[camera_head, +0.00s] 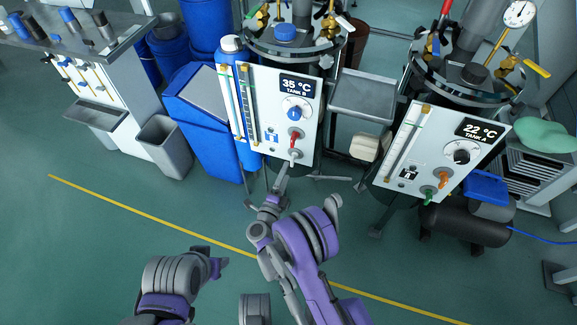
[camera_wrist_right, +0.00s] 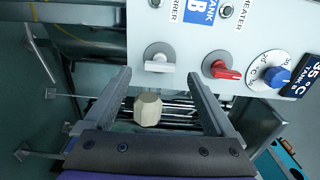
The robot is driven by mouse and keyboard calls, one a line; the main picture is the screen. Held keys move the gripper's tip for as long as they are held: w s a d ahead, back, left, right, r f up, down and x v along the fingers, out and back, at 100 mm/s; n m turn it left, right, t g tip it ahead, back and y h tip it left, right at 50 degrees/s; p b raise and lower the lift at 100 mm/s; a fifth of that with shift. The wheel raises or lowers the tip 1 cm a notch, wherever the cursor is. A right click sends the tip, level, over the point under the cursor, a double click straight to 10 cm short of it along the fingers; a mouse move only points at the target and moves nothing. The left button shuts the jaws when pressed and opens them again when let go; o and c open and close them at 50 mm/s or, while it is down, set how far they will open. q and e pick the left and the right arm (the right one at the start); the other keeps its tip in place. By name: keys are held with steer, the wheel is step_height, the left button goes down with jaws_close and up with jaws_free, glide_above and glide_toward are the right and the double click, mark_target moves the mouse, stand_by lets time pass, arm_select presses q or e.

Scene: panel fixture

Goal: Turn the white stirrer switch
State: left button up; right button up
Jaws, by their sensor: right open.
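The white stirrer switch (camera_head: 294,154) is the lowest control on the white Tank B panel (camera_head: 265,95). In the right wrist view the white switch (camera_wrist_right: 158,64) lies crosswise on a round grey plate, just beyond my fingertips. My right gripper (camera_head: 284,172) is just below the switch in the head view; in the wrist view my right gripper (camera_wrist_right: 158,75) is open. Its fingers stand either side of the switch, with nothing visibly gripped. Contact cannot be told. My left arm's end (camera_head: 214,266) is low at the left; its jaw state is unclear.
A red switch (camera_wrist_right: 222,70) and a blue knob (camera_wrist_right: 276,77) sit beside the white switch. The Tank A panel (camera_head: 435,150) stands to the right. A beige container (camera_head: 364,147) is between the tanks. A grey bin (camera_head: 165,145) stands left; the front floor is open.

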steer(key=v, duration=0.6)
steer(key=shift+p, duration=0.35)
